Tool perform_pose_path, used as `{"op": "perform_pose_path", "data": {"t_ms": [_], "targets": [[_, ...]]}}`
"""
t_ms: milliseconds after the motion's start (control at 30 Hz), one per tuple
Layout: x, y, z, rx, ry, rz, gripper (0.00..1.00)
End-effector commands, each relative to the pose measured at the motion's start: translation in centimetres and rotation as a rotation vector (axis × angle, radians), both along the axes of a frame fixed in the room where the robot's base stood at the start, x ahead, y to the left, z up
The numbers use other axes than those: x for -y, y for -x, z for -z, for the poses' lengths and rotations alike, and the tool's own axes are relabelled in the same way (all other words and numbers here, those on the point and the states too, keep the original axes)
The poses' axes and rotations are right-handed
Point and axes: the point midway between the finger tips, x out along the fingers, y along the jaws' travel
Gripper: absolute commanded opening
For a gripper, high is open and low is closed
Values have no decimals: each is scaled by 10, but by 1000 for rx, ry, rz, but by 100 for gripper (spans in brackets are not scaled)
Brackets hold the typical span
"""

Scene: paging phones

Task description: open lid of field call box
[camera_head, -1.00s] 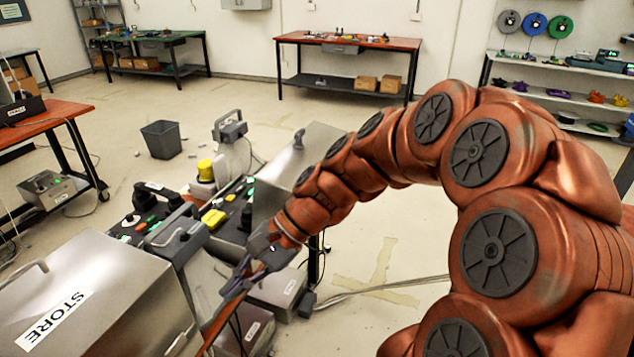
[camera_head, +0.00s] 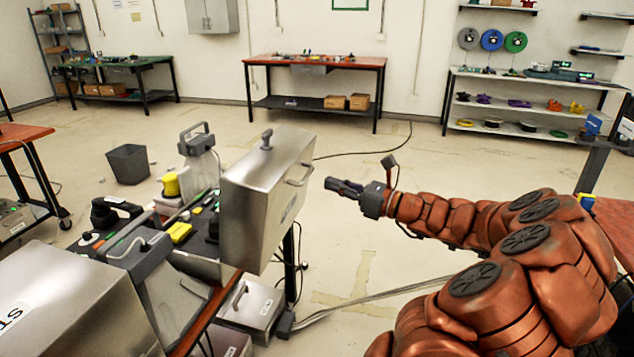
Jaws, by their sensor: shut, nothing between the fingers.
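A silver metal box (camera_head: 262,205) with a knob on top, a bar handle and a small unreadable label on its side stands at the right end of the cluttered bench. A second silver box (camera_head: 75,300), with part of a label showing, is at the lower left, cut off by the frame edge. I cannot tell which of them is the field call box; both look shut. My gripper (camera_head: 342,186) is shut and empty. It points left in free air, to the right of the first box's handle (camera_head: 299,176) and apart from it.
A dark handset (camera_head: 115,211), a yellow block (camera_head: 180,232) and a grey unit with a handle (camera_head: 140,245) crowd the bench. Grey metal cases (camera_head: 250,304) lie below its right side. Cables run over the floor. Open floor (camera_head: 390,160) lies behind my gripper.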

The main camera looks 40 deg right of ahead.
Motion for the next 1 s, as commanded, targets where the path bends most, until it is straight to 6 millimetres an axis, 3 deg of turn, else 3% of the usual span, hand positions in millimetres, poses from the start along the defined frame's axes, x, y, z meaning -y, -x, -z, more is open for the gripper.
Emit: {"op": "perform_pose_path", "data": {"t_ms": [700, 1000], "targets": [[-38, -99, -9, 0, 3, -7, 0], [-45, -119, -10, -1, 3, -6, 0]]}}
